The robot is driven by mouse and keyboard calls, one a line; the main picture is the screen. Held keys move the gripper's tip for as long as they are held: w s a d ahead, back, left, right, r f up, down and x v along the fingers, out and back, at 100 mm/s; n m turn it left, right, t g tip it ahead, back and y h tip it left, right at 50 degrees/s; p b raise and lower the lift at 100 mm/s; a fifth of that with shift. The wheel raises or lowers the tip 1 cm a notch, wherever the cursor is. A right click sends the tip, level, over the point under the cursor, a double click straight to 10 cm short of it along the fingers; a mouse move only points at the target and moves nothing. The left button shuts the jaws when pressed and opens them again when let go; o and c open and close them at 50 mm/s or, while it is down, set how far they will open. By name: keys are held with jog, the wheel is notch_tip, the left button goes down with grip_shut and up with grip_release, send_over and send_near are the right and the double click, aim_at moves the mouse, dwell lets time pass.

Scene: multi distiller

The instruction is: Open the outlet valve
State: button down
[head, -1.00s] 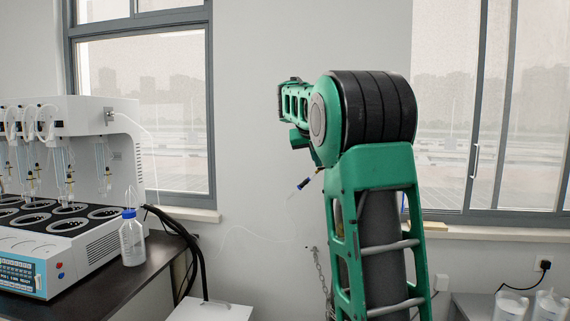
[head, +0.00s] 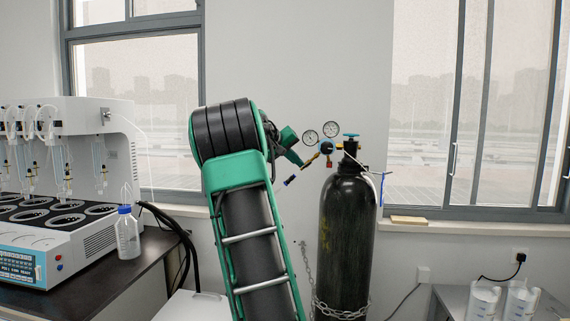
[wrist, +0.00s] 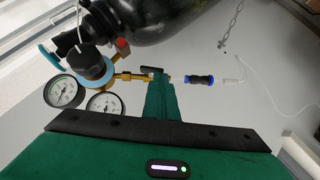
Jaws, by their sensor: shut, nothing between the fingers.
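A dark gas cylinder (head: 346,225) stands upright in the head view with a regulator on top. The regulator has two round gauges (head: 331,129), a black knob (head: 327,148) and a teal handwheel (head: 350,136). In the wrist view a brass outlet line (wrist: 131,76) runs from the regulator towards my gripper, with a small dark lever-like piece (wrist: 151,69) at its end, likely the outlet valve. My green gripper (wrist: 162,76) is shut and empty, its tips right at that end; contact cannot be told. In the head view my gripper (head: 298,162) is left of the regulator.
A blue-and-black connector (wrist: 199,80) with a thin tube hangs beside the outlet. A chain (head: 340,312) crosses the cylinder.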

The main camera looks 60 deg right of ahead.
jog(key=shift+w+f, duration=0.1)
jog(key=shift+w, duration=0.05)
dwell(0.3)
jog(key=shift+s, duration=0.2)
jog(key=shift+s+d, duration=0.35)
jog(key=shift+s, duration=0.45)
jog(key=shift+w+a+r, duration=0.15)
jog(key=shift+w+r, duration=0.3)
jog(key=w+a+r, duration=0.5)
jog(key=a+r, duration=0.2)
jog(key=a, duration=0.3)
jog(key=shift+w, duration=0.2)
